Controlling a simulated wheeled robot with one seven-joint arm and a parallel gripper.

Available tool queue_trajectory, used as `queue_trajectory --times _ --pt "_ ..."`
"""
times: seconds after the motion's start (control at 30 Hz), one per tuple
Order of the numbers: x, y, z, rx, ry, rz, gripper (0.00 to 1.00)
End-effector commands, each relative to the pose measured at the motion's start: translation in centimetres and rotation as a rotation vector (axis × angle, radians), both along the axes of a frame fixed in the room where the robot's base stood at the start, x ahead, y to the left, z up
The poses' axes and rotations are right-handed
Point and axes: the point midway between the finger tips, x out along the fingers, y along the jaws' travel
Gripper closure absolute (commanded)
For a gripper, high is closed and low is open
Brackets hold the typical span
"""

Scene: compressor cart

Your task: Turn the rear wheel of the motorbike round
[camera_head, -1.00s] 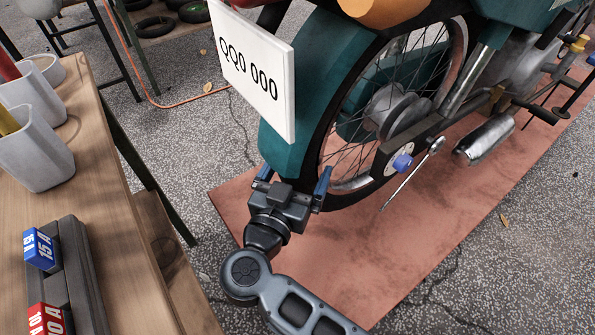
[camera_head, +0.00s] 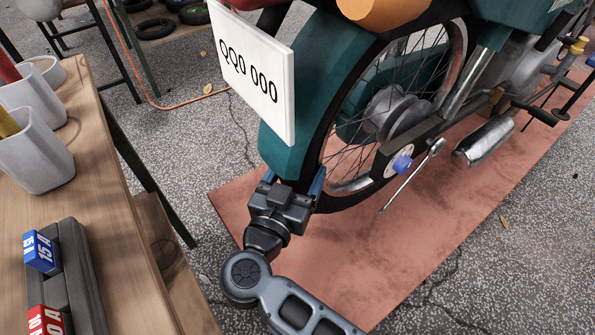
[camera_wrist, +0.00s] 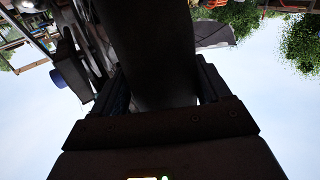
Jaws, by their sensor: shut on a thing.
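The rear wheel (camera_head: 459,62) of the motorbike has a black tyre, thin spokes and a silver hub, partly covered by the teal rear mudguard (camera_head: 284,140). My gripper (camera_head: 297,181) is at the low rear part of the wheel, just below the mudguard's end. Its two blue fingers stand on either side of the tyre and are shut on it. In the wrist view the dark tyre (camera_wrist: 158,60) runs between the two fingers. The tyre's contact with the fingers is partly hidden by the gripper body.
A white number plate (camera_head: 262,85) hangs above my gripper. A blue-ended axle (camera_head: 401,164) and a thin metal rod (camera_head: 410,176) are to the right. The silver exhaust (camera_head: 484,142) lies beyond. A wooden bench (camera_head: 108,215) with grey cups stands left. The red mat (camera_head: 400,255) is clear in front.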

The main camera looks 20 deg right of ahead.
Motion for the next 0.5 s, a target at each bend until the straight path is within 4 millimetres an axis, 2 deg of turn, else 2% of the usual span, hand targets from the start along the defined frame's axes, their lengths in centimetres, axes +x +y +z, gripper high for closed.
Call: queue_trajectory --times 0.27,0.5 --pt "0.0 -0.1 -0.7 -0.023 -0.001 -0.001 0.78" --pt "0.0 -0.3 -2.8 -0.098 -0.015 -0.001 0.78"
